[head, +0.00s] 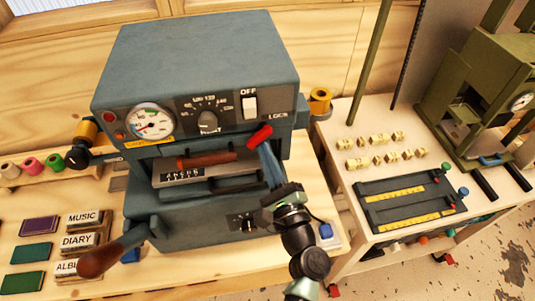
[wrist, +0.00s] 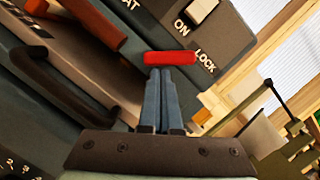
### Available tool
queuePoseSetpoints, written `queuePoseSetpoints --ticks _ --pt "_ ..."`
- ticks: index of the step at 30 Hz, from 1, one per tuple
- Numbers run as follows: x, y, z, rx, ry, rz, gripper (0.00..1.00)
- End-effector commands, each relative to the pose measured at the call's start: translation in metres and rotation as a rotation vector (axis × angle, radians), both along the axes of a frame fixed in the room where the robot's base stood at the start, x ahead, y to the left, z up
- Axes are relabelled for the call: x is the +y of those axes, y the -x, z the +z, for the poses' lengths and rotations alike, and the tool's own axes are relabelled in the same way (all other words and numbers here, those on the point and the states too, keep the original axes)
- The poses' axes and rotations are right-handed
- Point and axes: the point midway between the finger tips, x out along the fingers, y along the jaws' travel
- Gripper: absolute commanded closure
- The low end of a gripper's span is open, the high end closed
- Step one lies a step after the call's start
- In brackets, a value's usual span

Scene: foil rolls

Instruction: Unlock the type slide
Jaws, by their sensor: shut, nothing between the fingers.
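The blue-grey foil press (head: 195,65) stands on the bench in the head view. A red lock lever (head: 259,136) sits at its right front below the LOCK label; it also shows in the wrist view (wrist: 170,58), lying about level. The type slide (head: 195,176) with its row of type and a brown handle (head: 205,160) is in the press opening. My gripper (head: 266,152) is shut and empty, its blue-grey fingertips right at the red lever. In the wrist view the fingertips (wrist: 168,70) are just below the lever; I cannot tell whether they touch it.
A dark bar handle (head: 235,183) is on the slide's front, left of my fingers. A rocker switch (head: 250,106) and dial (head: 207,122) are above. A big brown-knobbed lever (head: 98,260) juts out at front left. A side table (head: 345,165) with brass pieces stands right.

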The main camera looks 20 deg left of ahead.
Motion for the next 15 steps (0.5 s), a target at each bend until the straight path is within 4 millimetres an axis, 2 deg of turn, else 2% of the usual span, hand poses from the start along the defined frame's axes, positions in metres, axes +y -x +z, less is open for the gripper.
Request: queuePoseSetpoints --ticks 15 --pt "0.0048 0.0031 0.0005 0.068 -0.103 0.001 1.0"
